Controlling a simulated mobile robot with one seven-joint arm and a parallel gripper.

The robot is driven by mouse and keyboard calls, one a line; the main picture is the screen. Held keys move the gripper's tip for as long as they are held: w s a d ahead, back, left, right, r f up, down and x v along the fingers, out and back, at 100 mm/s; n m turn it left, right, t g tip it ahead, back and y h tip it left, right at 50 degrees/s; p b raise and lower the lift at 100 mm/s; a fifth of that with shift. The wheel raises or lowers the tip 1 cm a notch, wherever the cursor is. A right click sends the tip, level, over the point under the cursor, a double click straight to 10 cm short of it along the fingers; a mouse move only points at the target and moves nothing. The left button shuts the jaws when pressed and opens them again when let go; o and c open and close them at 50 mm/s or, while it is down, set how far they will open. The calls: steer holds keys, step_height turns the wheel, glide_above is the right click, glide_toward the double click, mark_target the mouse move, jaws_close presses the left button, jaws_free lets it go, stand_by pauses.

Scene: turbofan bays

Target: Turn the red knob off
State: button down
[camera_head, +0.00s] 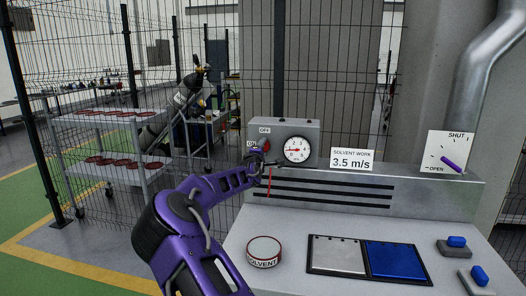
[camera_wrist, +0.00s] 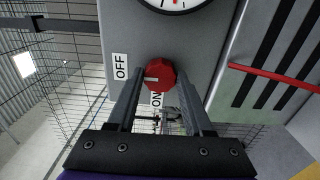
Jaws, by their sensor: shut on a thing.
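The red knob (camera_wrist: 160,75) is on the grey control box (camera_head: 310,130), left of a round gauge; it also shows small in the head view (camera_head: 267,144). In the wrist view the OFF label (camera_wrist: 120,66) is left of the knob and the ON label (camera_wrist: 157,99) is below it. A white mark on the knob points left, roughly toward OFF. My gripper (camera_wrist: 161,82) is shut on the knob, one finger on each side. In the head view my arm partly hides the area below the knob.
The gauge (camera_head: 296,150) and an air-speed sign (camera_head: 352,159) are right of the knob. A slotted panel (camera_head: 420,193) backs the bench. A solvent tin (camera_head: 264,250), a blue pad (camera_head: 397,260) and a SHUT/OPEN lever plate (camera_head: 436,142) are nearby. Wire fencing stands behind.

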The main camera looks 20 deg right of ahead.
stand_by(0.3)
steer(key=shift+c, duration=1.5)
jaws_free()
steer(key=v, duration=1.7)
steer(key=shift+a, duration=0.2)
steer(key=shift+s, duration=0.15)
